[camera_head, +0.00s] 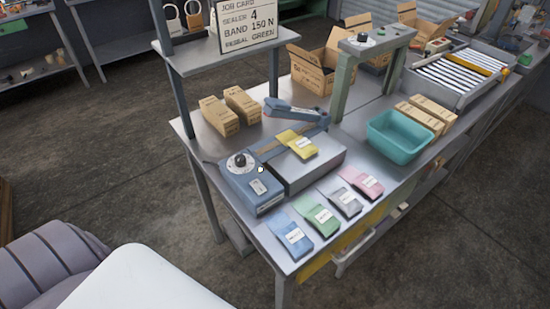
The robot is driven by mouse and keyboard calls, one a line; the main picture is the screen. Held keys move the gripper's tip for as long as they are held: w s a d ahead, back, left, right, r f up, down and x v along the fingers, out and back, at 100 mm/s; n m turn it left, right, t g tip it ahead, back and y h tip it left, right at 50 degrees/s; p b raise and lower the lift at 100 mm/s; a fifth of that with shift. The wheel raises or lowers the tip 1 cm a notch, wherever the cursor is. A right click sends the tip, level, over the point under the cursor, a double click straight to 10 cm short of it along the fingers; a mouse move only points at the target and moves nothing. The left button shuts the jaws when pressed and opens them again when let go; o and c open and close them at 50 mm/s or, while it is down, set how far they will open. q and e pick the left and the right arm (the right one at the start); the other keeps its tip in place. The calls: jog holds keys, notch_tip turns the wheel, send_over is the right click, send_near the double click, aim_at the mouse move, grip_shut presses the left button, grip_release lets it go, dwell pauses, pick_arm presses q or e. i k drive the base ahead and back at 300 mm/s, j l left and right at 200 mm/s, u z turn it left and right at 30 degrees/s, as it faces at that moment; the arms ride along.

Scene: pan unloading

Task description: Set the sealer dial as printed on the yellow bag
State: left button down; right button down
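The sealer (252,190) is a blue-grey machine at the left end of the workbench. Its dial (240,160) has a black knob on a pale round face; the marks are too small to read. The sealer's long arm (295,113) is raised above its bed. The yellow bag (297,143) lies on the grey platform (310,170) beside the sealer; the print on its white label is too small to read. Neither of my grippers is in view.
A job card (250,25) reads sealer 4, band 150 N, reseal green. Blue (289,237), green (317,215), grey (341,200) and pink (362,183) bags lie along the front edge. A teal bin (398,138) and small cartons (220,117) stand on the bench.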

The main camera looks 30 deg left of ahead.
aim_at(239, 160)
jog(key=u, duration=1.2)
